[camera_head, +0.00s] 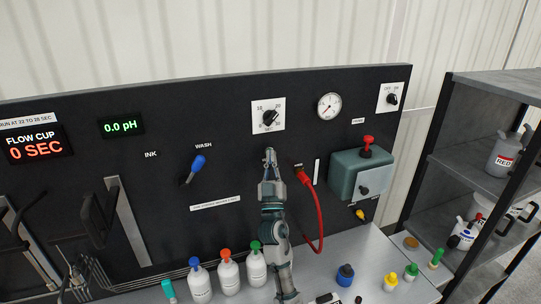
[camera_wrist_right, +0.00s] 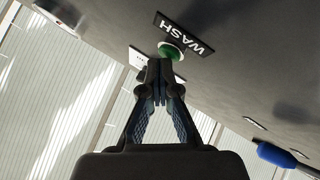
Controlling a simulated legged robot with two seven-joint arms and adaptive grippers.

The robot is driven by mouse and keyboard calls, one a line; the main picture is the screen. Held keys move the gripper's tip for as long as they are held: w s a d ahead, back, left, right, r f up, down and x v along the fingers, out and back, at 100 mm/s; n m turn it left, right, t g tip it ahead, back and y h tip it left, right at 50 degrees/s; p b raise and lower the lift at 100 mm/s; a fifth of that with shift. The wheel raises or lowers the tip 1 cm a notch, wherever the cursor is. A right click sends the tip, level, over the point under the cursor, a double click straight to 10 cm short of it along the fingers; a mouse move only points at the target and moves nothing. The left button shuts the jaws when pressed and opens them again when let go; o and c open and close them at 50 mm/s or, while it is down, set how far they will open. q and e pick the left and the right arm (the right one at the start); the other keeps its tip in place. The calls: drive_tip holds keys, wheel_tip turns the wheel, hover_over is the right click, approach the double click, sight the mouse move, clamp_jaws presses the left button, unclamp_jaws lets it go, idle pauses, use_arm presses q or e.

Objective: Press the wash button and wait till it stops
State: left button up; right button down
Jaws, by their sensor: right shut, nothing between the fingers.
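In the right wrist view, a round green button (camera_wrist_right: 170,52) sits on the dark panel beside a black label reading WASH (camera_wrist_right: 185,34). My right gripper (camera_head: 269,153) is shut and empty, raised in front of the panel below the black dial. It also shows in the right wrist view (camera_wrist_right: 159,66), with its tips in front of the button and covering part of it. I cannot tell whether they touch. In the head view the gripper hides the button. I see no left gripper clearly.
The black dial (camera_head: 270,118), a gauge (camera_head: 329,106) and a red hose (camera_head: 318,210) are near the gripper. A teal box (camera_head: 360,174) is on the right. White bottles (camera_head: 229,274) stand below. Displays read 0 SEC (camera_head: 36,150) and 0.0 pH (camera_head: 121,126).

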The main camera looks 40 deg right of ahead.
drive_tip(key=shift+s, duration=0.15)
drive_tip(key=shift+s+a+p, duration=0.15)
drive_tip(key=shift+s+p, duration=0.35)
drive_tip(key=shift+s, duration=0.35)
drive_tip(key=s, duration=0.1)
drive_tip(key=s+a+p, duration=0.1)
drive_tip(key=s, duration=0.1)
drive_tip(key=s+p, duration=0.1)
drive_tip(key=shift+s+a, duration=0.3)
drive_tip(key=shift+s, duration=0.1)
drive_tip(key=shift+f, duration=0.15)
idle(0.5)
